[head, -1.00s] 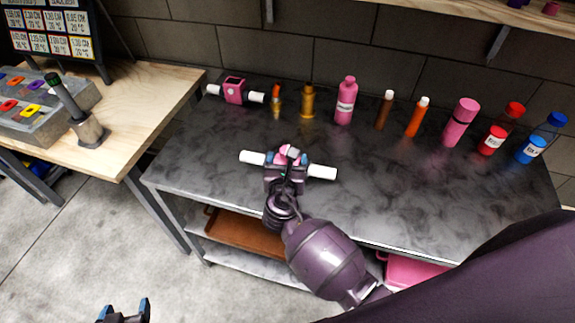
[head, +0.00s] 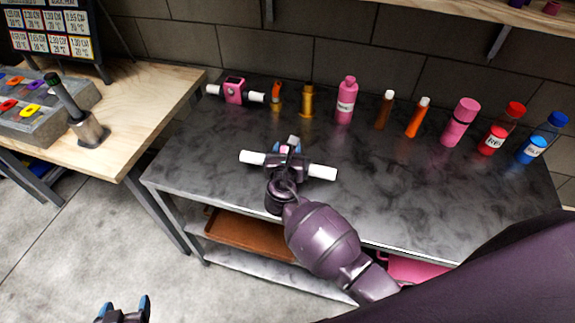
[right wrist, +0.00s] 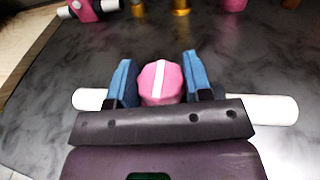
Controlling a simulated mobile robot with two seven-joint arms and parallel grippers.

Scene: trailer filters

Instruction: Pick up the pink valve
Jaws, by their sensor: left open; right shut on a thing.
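A pink valve with white pipe ends (head: 322,172) lies on the dark table near its front left. My right gripper (head: 287,152) is over its middle and hides most of the pink body in the head view. In the right wrist view, the blue fingers of my right gripper (right wrist: 160,78) are on either side of the pink middle (right wrist: 160,84), shut on it. The white ends stick out left and right. A second pink valve (head: 235,92) with white ends lies at the table's back left. My left gripper (head: 124,310) is open and empty at the bottom left, over the floor.
Several bottles stand along the back of the dark table (head: 400,205), including a pink bottle (head: 346,101) and a blue-capped one (head: 540,140). A wooden table (head: 128,135) with a control box is at left. Brown tray (head: 240,236) sits on the lower shelf.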

